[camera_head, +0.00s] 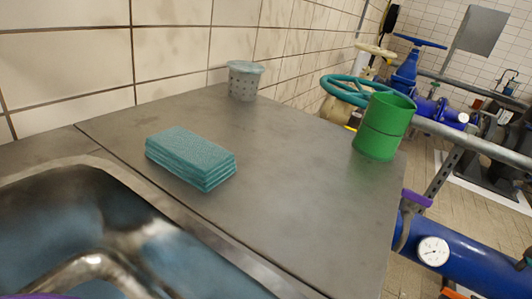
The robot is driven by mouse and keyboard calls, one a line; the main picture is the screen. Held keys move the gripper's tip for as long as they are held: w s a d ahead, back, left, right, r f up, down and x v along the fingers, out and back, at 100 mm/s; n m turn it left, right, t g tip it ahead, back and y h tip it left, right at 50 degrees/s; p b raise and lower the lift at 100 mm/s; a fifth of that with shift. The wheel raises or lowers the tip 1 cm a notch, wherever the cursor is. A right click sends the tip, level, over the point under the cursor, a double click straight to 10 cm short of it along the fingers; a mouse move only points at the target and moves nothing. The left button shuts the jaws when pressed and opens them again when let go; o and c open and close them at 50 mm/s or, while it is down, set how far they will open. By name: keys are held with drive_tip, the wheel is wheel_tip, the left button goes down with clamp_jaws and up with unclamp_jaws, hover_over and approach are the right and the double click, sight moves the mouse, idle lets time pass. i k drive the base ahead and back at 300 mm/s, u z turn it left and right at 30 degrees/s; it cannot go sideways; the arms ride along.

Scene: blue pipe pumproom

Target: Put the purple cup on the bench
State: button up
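The bench (290,205) is a flat grey metal top beside a tiled wall, with the sink at its near left. A thin purple sliver (32,297) shows at the bottom left edge, at the sink's near side. It is cut off by the frame, so I cannot tell whether it is the purple cup or whether anything holds it. No whole purple cup shows. My gripper is not in view.
A teal sponge stack (190,158), a grey perforated cup with a pale lid (244,80) and a green cup (383,127) stand on the bench. The metal sink (75,178) is near left. The bench's middle and front are clear. Blue pipes (455,262) and a teal handwheel (330,83) lie beyond its right edge.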

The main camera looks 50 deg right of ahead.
sight(299, 151)
drive_tip(key=u, duration=0.55)
drive_tip(key=k, duration=1)
drive_tip(key=z, duration=0.7)
drive_tip(key=i, duration=1.5)
drive_tip(key=u, duration=0.05)
